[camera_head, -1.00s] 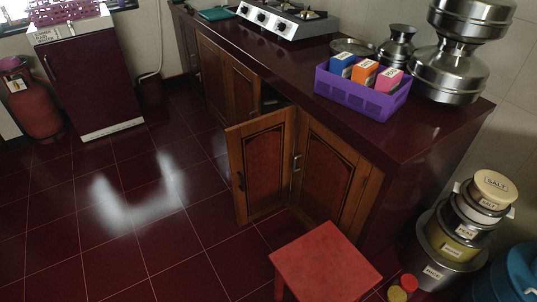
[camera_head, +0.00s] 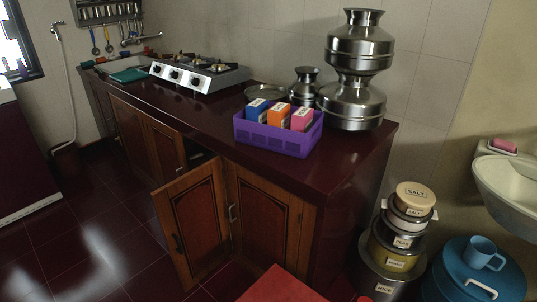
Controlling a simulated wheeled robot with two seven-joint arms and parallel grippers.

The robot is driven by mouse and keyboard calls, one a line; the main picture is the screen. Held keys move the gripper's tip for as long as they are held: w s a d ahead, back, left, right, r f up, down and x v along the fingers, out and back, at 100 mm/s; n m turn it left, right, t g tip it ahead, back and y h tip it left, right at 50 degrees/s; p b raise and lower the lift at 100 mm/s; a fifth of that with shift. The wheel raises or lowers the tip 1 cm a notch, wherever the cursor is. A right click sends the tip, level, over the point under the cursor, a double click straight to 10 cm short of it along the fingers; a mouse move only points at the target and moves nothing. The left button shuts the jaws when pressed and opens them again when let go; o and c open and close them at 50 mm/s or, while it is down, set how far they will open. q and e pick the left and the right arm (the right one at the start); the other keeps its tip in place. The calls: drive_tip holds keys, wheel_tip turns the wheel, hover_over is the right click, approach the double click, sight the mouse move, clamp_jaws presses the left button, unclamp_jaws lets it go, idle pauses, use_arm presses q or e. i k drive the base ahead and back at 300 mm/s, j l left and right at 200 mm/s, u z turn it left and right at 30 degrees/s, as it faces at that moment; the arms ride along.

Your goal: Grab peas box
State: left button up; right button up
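A purple basket (camera_head: 263,137) stands on the dark red counter near its front right part. It holds a blue box (camera_head: 257,108), an orange box (camera_head: 279,117) and a pink box (camera_head: 302,118), side by side and upright. Each has a white label on top that is too small to read, so I cannot tell which box is the peas box. The lower parts of the boxes are hidden by the basket wall. Neither of my grippers shows in this view.
Steel pots (camera_head: 354,82) stand behind the basket, a gas stove (camera_head: 199,73) to its left. A cabinet door (camera_head: 192,225) hangs open below the counter. A red stool (camera_head: 281,286) is in front. Stacked labelled tins (camera_head: 390,262) and a blue drum (camera_head: 450,272) stand right.

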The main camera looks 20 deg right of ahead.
sight(301, 120)
drive_tip(key=l+z, duration=0.25)
drive_tip(key=l, duration=0.85)
drive_tip(key=i+l+z, duration=0.1)
drive_tip(key=l, duration=0.25)
drive_tip(key=i+l, duration=0.25)
drive_tip(key=l+z, duration=0.05)
